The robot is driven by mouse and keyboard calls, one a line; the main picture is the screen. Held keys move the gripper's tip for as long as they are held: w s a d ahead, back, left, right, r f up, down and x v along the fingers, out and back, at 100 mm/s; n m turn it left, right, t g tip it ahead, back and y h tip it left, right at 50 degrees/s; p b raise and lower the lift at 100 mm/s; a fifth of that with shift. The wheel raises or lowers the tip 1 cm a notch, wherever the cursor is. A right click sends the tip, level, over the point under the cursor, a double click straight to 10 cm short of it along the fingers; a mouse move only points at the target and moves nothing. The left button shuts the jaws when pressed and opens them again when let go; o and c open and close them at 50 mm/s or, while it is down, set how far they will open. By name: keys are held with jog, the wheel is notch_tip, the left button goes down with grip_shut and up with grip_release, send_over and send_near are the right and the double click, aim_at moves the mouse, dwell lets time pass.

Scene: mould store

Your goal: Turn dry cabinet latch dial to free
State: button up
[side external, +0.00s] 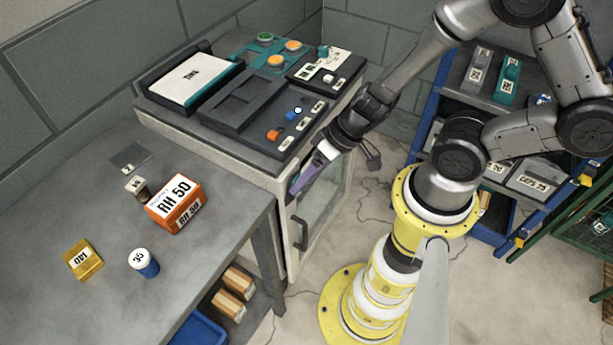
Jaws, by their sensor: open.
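The dry cabinet (291,203) is a pale cabinet with a glass door and a dark upright handle (300,234), standing right of the grey table. My gripper (324,153) is at the upper front of the cabinet, just above the door, pointing down and left. It is open, with nothing seen held in it. A purple strip (303,181) shows just below my gripper at the door's top; I cannot tell what it belongs to. I cannot make out the latch dial or its setting; my gripper covers part of the cabinet front. Contact with the cabinet cannot be told.
On the cabinet top is a dark console (240,100) with orange, blue and green knobs. A blue shelf rack (432,95) stands behind my arm.

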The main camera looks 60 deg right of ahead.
grip_shut()
dwell(0.4)
jog(key=shift+d+y, duration=0.1)
jog(key=shift+y, duration=0.2)
jog(key=shift+d+f+m+t+y, duration=0.15)
jog(key=shift+f+m+t+y, duration=0.3)
jog(key=shift+y, duration=1.45)
jog(key=shift+d+f+m+t+y, duration=0.25)
jog(key=shift+m+y, duration=0.45)
jog(key=shift+y, duration=1.2)
jog(key=shift+d+f+m+t+y, duration=0.15)
jog(key=shift+m+t+y, duration=0.35)
jog(key=shift+y, duration=1.4)
jog(key=shift+a, duration=0.1)
